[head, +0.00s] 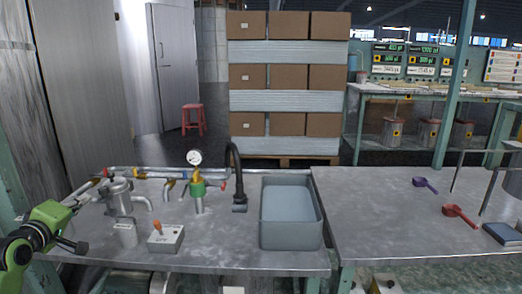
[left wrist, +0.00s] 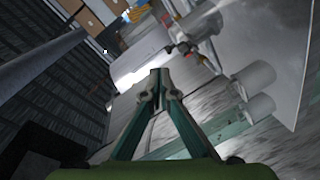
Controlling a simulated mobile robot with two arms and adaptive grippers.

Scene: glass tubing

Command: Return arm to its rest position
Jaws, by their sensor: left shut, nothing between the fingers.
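My left arm, green with dark joints, comes in at the lower left of the head view. It is beside the left end of the metal workbench (head: 225,258). In the left wrist view my left gripper (left wrist: 160,78) has its two fingers together at the tips, with nothing between them. The fingers are clear of the bench fittings, which show beyond them, tilted in that view. My right gripper is not in either view.
The bench holds a metal pot (head: 119,196), a switch box (head: 165,239), a pressure gauge (head: 194,157), a black faucet (head: 237,175) and a grey basin (head: 291,240). Purple (head: 426,184) and red (head: 461,214) scoops lie on the right table. Stacked boxes (head: 288,75) stand behind.

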